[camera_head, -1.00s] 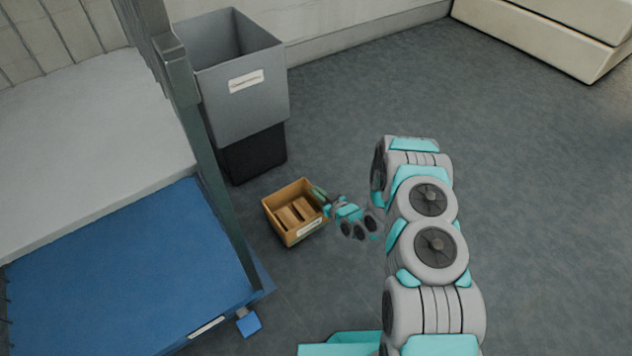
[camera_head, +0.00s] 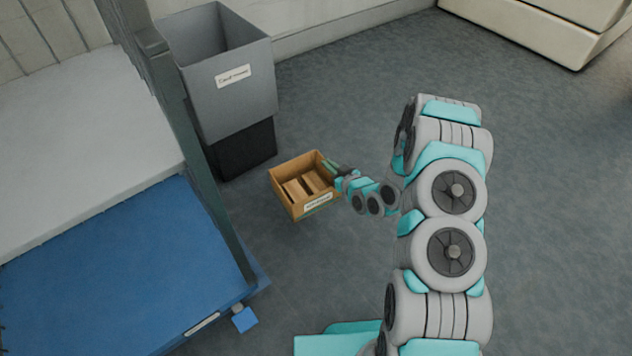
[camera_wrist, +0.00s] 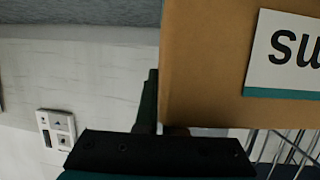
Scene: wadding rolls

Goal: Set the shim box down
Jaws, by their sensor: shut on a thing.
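The shim box (camera_head: 289,205) is an open-topped brown box with several wooden pieces inside and a white label on its front. In the head view it is in front of the grey bin, above or near the floor; the height is hard to tell. My gripper (camera_head: 333,169) is shut on the box's right wall. In the wrist view the box (camera_wrist: 210,75) fills the upper right, with part of its label showing, and a dark finger (camera_wrist: 148,100) lies against its wall. The other finger is mostly hidden.
A grey bin (camera_head: 225,110) on a dark base stands behind the box. A rack with a blue lower deck (camera_head: 110,275) and a grey post stands at the left. The grey floor (camera_head: 340,90) is open at the right. A pale wall panel with buttons (camera_wrist: 57,130) shows in the wrist view.

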